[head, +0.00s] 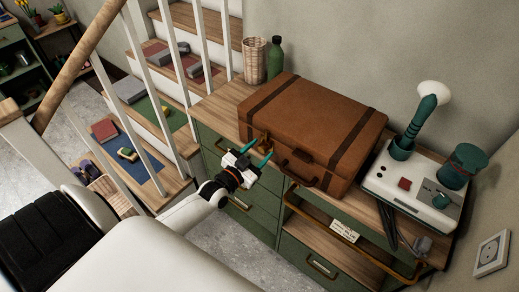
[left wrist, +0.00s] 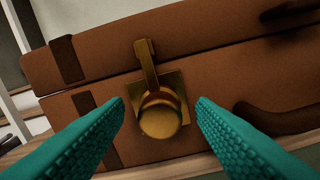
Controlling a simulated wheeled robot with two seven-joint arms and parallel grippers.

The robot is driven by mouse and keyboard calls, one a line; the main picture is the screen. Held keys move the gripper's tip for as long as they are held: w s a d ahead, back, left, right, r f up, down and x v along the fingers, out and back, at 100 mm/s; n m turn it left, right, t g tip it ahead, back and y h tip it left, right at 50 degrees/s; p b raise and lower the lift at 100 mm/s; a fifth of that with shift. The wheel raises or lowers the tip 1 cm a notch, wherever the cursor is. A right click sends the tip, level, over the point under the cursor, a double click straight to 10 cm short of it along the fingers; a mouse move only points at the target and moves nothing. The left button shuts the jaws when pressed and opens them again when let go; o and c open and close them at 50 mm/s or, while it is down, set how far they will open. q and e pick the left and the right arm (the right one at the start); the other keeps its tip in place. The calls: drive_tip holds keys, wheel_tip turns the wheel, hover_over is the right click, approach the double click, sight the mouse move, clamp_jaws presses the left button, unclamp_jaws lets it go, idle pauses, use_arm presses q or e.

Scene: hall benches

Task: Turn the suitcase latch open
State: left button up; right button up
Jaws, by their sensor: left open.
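A brown suitcase (head: 310,125) with dark straps lies shut on top of the green cabinet. Its brass latch (left wrist: 160,110) is in the middle of the left wrist view, with a round knob below and a narrow hasp reaching up across the lid seam. My left gripper (head: 257,155) is open at the suitcase's front left. Its teal fingertips (left wrist: 160,102) stand on either side of the latch knob, apart from it as far as I can tell. In the head view the latch (head: 265,142) is partly hidden by the gripper. My right gripper is not in view.
The suitcase handle (head: 299,180) hangs on the front, right of the latch. A white machine (head: 413,187) stands right of the suitcase. A wicker cup (head: 255,60) and green bottle (head: 275,58) stand behind it. White balusters rise on the left.

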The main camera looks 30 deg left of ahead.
use_arm(q)
drive_tip(key=shift+w, duration=0.3)
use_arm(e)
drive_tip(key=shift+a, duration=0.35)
use_arm(q)
drive_tip(key=c, duration=1)
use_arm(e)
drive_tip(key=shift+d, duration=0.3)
